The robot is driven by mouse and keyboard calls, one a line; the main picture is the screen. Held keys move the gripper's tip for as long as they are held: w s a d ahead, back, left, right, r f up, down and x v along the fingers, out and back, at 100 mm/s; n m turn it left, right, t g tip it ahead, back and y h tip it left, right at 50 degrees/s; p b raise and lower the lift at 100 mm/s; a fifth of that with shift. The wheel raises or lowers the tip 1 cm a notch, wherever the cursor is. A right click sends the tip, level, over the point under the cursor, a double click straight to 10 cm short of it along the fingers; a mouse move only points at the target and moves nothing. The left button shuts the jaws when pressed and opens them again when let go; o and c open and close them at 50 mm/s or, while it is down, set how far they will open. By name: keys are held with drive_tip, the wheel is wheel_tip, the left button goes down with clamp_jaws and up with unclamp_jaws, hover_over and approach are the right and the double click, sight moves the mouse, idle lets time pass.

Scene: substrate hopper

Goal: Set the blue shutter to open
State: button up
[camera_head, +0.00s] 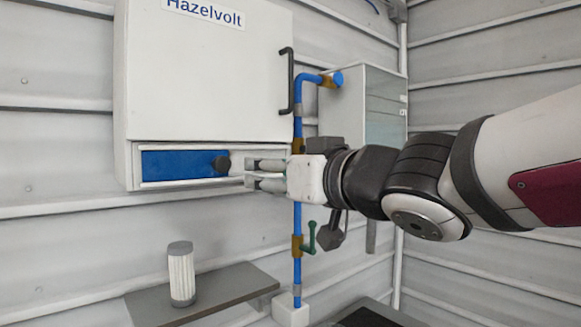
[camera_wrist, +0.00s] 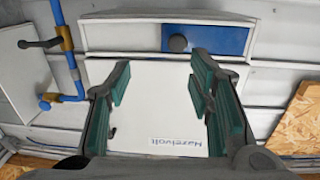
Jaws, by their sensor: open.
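The blue shutter (camera_head: 180,164) is a flat blue panel in a white frame along the bottom of a white cabinet (camera_head: 205,70). It covers the left part of the frame in the head view; the right part is pale. A round black knob (camera_head: 222,163) sits at the shutter's right end. In the wrist view, which looks upside down, the shutter (camera_wrist: 222,40) and knob (camera_wrist: 178,43) are at the top. My gripper (camera_head: 250,174) is open and empty, just right of the knob, apart from it. In the wrist view my gripper (camera_wrist: 158,75) shows both fingers wide apart.
A blue pipe (camera_head: 297,225) with a green-handled valve (camera_head: 309,238) runs down close behind my gripper. A black cabinet handle (camera_head: 286,80) is above. A grey shelf (camera_head: 235,284) holds a white filter cartridge (camera_head: 181,275) below. A glass-fronted box (camera_head: 385,105) hangs at right.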

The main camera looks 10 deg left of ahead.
sight(224, 165)
drive_tip(key=shift+n+g+y, duration=0.4)
drive_tip(key=shift+y, duration=0.1)
drive_tip(key=x, duration=0.5)
drive_tip(key=s+x, duration=0.1)
drive_tip(key=x, duration=0.3)
drive_tip(key=a+p+x, duration=0.1)
drive_tip(key=x, duration=0.4)
drive_tip(key=shift+a+r, duration=0.3)
drive_tip(key=shift+a, duration=0.1)
clamp_jaws()
